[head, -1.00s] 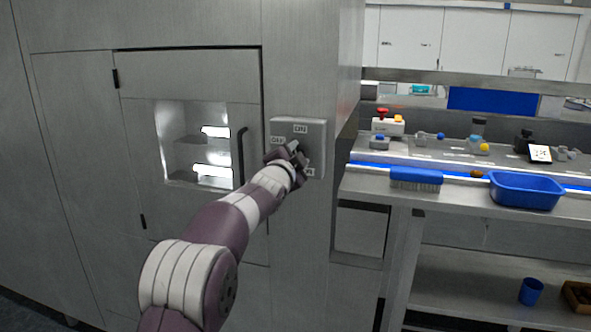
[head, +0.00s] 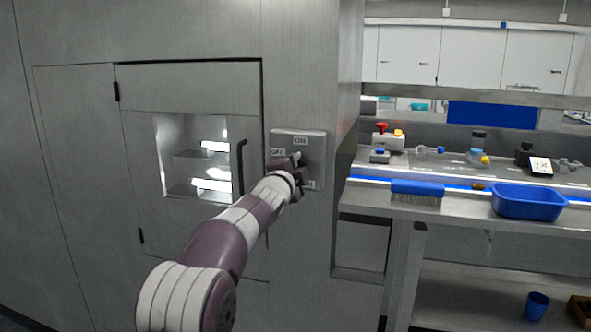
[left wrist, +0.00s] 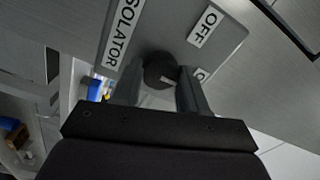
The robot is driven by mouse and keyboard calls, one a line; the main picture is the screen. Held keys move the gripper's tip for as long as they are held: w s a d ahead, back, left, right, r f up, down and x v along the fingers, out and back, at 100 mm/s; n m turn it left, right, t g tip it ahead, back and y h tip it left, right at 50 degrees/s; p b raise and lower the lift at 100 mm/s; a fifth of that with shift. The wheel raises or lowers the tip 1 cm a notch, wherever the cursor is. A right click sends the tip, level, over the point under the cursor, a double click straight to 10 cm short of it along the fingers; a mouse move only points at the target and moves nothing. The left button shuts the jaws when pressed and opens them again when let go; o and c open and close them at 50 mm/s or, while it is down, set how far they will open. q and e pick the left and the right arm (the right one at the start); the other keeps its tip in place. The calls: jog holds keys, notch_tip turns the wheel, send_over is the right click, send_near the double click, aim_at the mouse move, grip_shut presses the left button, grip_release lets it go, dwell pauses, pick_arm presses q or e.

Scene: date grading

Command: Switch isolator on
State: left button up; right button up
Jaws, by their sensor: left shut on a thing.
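The isolator plate (head: 312,143) is a grey panel on the steel cabinet front, with an ON label at its top and an OFF label at its left. In the left wrist view the plate (left wrist: 228,48) shows an ISOLATOR label and an OFF label. My left gripper (head: 296,163) is at the plate's middle, its fingers closed around the dark round isolator knob (left wrist: 160,68). The gripper hides most of the knob in the head view, so I cannot tell its exact setting. My right gripper is not in view.
A cabinet door with a lit window and a dark handle (head: 240,165) is left of the plate. To the right, a steel bench holds a blue brush (head: 417,188), a blue tub (head: 528,216) and a red-button box (head: 388,142). A blue cup (head: 537,305) stands below.

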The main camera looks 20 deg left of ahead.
pick_arm(q)
jog(key=o, duration=1.1)
jog(key=shift+d, duration=0.1)
jog(key=shift+c, duration=0.2)
jog(key=s+b, duration=0.4)
jog(key=s, duration=0.8)
jog(key=shift+s+b, duration=0.3)
jog(key=shift+s, duration=0.1)
jog(key=shift+a, duration=0.2)
